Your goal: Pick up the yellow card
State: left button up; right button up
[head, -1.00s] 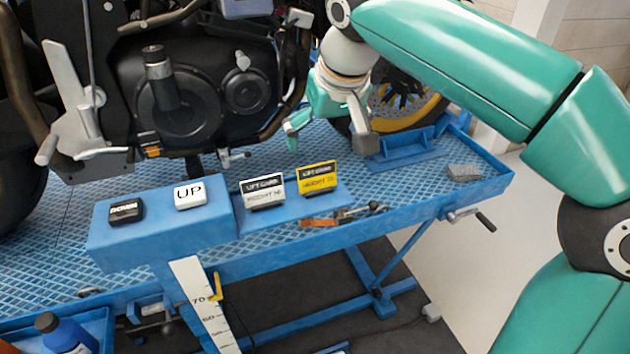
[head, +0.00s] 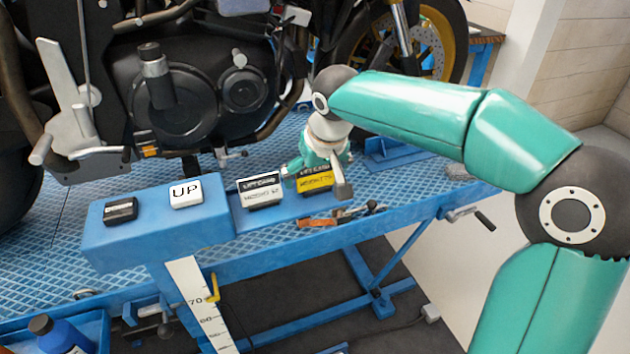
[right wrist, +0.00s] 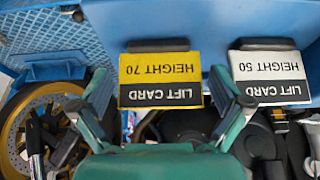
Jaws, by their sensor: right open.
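The yellow card (head: 314,181) stands in a dark holder on the blue shelf, partly hidden by my right gripper in the head view. In the right wrist view the yellow card (right wrist: 160,80) appears upside down and reads "LIFT CARD HEIGHT 70". My right gripper (head: 318,182) is open, and its fingers (right wrist: 172,103) show on either side of the card in the right wrist view. I cannot tell whether they touch it. The white card (head: 260,191), "HEIGHT 50", stands just left of it. My left gripper is not in view.
On the blue console left of the cards sit a white UP button (head: 186,194) and a black button (head: 120,211). Small tools (head: 340,216) lie in front of the cards. The motorcycle (head: 190,90) stands close behind. A blue bottle (head: 60,336) is at lower left.

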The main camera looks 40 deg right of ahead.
jog(key=shift+f, duration=0.2)
jog(key=c, duration=1)
jog(key=shift+r, duration=0.2)
